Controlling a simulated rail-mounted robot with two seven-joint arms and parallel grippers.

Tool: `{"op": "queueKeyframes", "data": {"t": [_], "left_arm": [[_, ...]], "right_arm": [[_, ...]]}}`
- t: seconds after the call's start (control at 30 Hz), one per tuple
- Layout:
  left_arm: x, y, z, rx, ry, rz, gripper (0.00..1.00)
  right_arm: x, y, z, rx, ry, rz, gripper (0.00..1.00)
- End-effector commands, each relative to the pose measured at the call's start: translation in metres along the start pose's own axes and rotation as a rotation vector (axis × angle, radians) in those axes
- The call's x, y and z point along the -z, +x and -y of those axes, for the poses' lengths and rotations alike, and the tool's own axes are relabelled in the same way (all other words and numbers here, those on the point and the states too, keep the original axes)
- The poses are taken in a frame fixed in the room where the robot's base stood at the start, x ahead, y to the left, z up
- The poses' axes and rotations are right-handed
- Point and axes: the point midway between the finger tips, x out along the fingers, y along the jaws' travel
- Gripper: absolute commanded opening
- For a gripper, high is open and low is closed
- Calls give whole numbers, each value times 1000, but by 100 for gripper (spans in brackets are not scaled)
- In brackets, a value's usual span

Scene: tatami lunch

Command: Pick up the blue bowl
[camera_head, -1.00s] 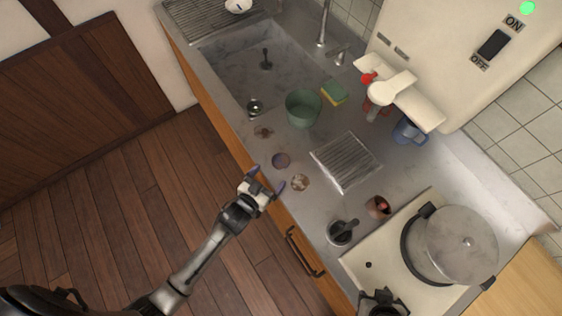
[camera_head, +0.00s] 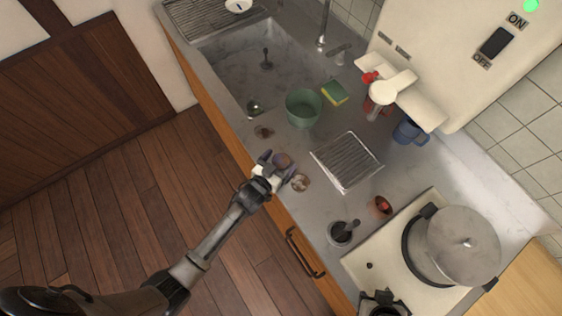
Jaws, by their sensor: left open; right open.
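The small blue bowl (camera_head: 283,159), purplish-blue with a brownish inside, sits near the front edge of the grey counter, left of the drain rack. My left gripper (camera_head: 278,164) is open, with one finger at the bowl's left and the other at its lower right. From this high angle I cannot tell whether the fingers touch it or how far above the counter they are. Part of the bowl's near side is hidden by the gripper. My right gripper is not in view.
Small brown-patterned dishes (camera_head: 300,182) and (camera_head: 264,131) flank the bowl. A green pot (camera_head: 303,108), a metal rack (camera_head: 346,160), a dark mortar (camera_head: 341,232), a red-filled cup (camera_head: 380,205) and a blue mug (camera_head: 409,132) stand around. A large pot (camera_head: 458,245) is on the stove.

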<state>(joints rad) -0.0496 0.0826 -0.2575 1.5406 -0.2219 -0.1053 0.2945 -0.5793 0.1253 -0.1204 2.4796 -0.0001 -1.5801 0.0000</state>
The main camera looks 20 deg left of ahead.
Motion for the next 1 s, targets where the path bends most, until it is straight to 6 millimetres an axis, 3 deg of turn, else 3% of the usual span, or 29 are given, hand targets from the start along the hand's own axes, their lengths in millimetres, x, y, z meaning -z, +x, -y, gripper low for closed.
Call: {"op": "queueKeyframes", "data": {"t": [0.07,0.63,0.87,1.0], "left_arm": [[0,0,0,0,0,0,92],[0,0,0,0,0,0,39],[1,-1,0,0,1,-1,38],[14,-3,0,0,2,-3,38]], "right_arm": [[0,0,0,-1,-1,0,43],[0,0,2,4,6,-1,43],[1,-1,3,7,9,-1,43],[2,-4,2,7,9,-1,43]]}}
